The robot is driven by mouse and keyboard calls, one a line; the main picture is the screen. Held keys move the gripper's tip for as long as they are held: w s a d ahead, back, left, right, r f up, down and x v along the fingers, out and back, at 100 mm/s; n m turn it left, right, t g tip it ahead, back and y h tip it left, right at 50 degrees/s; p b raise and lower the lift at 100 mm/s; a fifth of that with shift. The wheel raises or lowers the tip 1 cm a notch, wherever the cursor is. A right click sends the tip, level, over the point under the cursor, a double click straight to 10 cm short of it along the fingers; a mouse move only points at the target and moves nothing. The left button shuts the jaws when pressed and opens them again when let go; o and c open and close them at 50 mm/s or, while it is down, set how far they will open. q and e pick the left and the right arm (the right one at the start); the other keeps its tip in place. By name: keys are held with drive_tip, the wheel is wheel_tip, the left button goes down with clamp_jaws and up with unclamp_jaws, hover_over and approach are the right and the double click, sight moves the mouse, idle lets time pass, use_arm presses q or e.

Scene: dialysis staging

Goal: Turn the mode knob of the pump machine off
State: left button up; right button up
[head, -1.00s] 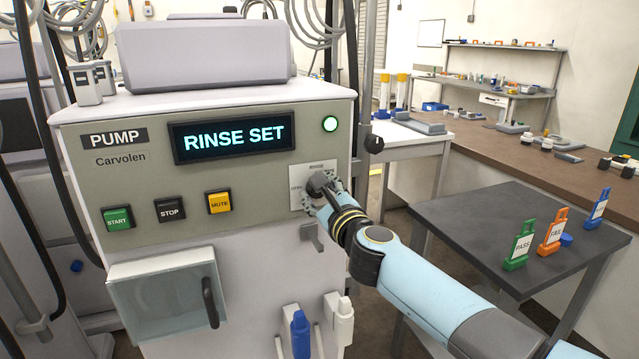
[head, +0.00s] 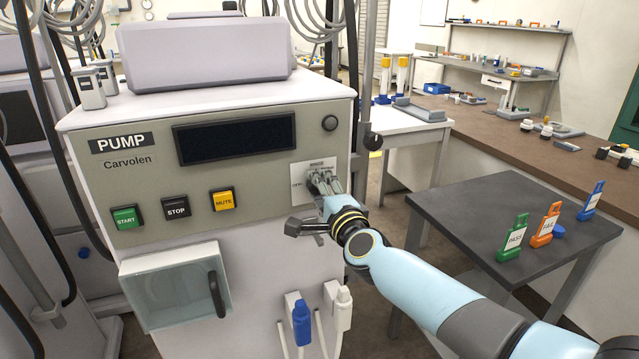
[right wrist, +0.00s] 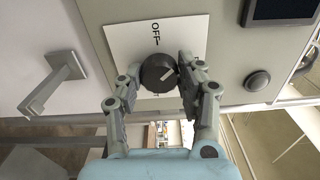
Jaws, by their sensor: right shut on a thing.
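The pump machine (head: 250,213) stands in front of me, with its display (head: 235,138) dark and its round lamp (head: 330,123) unlit. The mode knob sits on a white label plate (head: 305,169) at the right of its panel. My right gripper (head: 322,180) reaches it from the front right and mostly hides it in the head view. In the right wrist view the dark round knob (right wrist: 158,73) is between the two fingers, which are shut on it. Its white mark lies slanted, and the word OFF (right wrist: 155,33) shows on the plate. My left gripper is not in view.
Start (head: 126,217), stop (head: 176,207) and mute (head: 223,200) buttons are left of the knob. A grey bracket (right wrist: 55,85) sticks out close to the gripper. A dark side table (head: 450,205) with green, orange and blue tags stands right of my arm.

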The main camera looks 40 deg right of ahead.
drive_tip(key=shift+f+n+p, duration=0.15)
drive_tip(key=shift+n+p, duration=2.05)
drive_tip(key=shift+n, duration=2.6)
drive_tip(key=o, duration=1.1)
drive_tip(key=shift+o, duration=0.2)
drive_tip(key=shift+s, duration=0.1)
drive_tip(key=v, duration=1.2)
